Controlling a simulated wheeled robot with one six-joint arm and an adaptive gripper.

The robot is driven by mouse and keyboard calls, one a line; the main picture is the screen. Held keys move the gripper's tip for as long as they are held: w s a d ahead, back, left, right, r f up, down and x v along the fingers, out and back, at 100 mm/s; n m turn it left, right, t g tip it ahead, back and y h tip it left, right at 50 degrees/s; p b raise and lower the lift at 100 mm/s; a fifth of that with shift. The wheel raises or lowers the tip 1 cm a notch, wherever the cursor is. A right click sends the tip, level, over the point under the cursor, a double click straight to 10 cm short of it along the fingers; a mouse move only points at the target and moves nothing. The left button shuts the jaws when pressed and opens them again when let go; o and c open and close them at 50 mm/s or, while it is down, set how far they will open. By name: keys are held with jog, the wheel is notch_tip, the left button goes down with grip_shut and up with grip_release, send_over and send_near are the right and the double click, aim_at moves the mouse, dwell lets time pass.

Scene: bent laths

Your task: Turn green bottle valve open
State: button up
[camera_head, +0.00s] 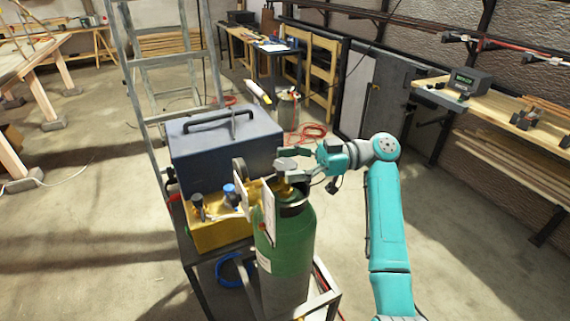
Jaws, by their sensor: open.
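The green bottle (291,243) stands upright in a dark metal cart in the lower middle of the head view. Its top carries a brass-coloured valve (284,188), partly hidden by my gripper and by tags hanging at the neck. My gripper (284,158) is open at the end of my teal arm, reaching in from the right. Its fingers are close to the valve top, around a small grey round piece (287,165). I cannot tell whether they touch it.
A grey toolbox (225,145) with a handle sits on the cart just behind and left of the bottle. A yellow box (217,234) with small fittings is below it. A metal ladder (150,100) stands behind.

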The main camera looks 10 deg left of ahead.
jog(key=v, duration=1.1)
